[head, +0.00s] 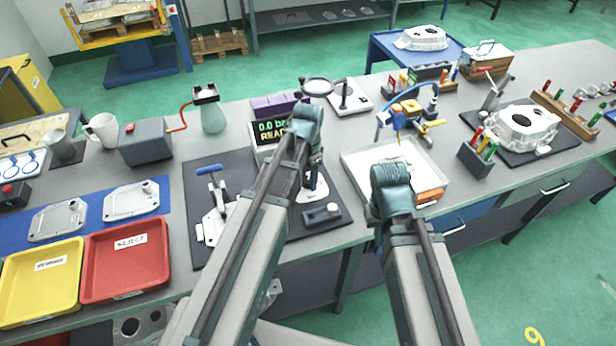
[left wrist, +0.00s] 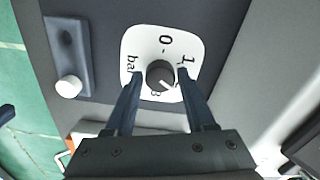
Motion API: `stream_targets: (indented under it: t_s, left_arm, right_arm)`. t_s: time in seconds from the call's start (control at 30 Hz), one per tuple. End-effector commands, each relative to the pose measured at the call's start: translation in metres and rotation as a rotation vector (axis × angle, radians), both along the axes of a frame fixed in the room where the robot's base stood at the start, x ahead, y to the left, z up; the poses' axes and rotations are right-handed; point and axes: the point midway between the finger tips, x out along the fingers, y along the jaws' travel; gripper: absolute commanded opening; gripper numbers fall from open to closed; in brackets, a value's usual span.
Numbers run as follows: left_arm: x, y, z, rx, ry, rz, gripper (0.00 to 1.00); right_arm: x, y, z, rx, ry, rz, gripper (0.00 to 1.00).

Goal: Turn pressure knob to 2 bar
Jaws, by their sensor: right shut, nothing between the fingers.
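The pressure knob (left wrist: 160,75) is a dark round knob on a white dial plate (left wrist: 146,42) marked 0, 1, 3 and "bar". A pale mark shows at its lower right edge; I cannot tell if it is the pointer. My left gripper (left wrist: 160,74) is open, one finger on each side of the knob, with small gaps visible. In the head view, my left gripper (head: 316,168) is over the dial, mostly hiding it. The display (head: 271,131) behind shows "0.0 ba" and "READ", partly covered. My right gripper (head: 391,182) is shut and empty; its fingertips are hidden.
A small block with a white button (head: 321,213) sits beside the dial. A blue-handled clamp (head: 212,195) stands left on the dark mat. A white tray (head: 357,160) lies right of it. Red (head: 125,260) and yellow (head: 42,280) bins sit at the front left.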

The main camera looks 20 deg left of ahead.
Motion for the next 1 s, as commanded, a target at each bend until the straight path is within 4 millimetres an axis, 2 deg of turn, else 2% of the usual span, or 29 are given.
stream_targets:
  t_s: [0.03,0.1,0.57,0.77,1.0]
  left_arm:
    - [0.000,0.000,0.000,0.000,0.000,0.000,0.66]
    - [0.000,0.000,0.000,0.000,0.000,0.000,0.76]
    - [0.000,0.000,0.006,0.000,0.000,0.001,0.76]
    - [0.000,0.000,0.025,0.000,0.000,0.001,0.76]
    - [0.000,0.000,0.061,0.000,0.000,0.001,0.76]
  right_arm:
    - [0.000,0.000,0.000,0.000,0.000,0.000,0.00]
    - [0.000,0.000,0.000,0.000,0.000,0.000,0.00]
    - [0.000,0.000,0.006,0.000,0.000,0.000,0.00]
    - [0.000,0.000,0.025,0.000,0.000,0.000,0.00]
    - [0.000,0.000,0.061,0.000,0.000,0.000,0.00]
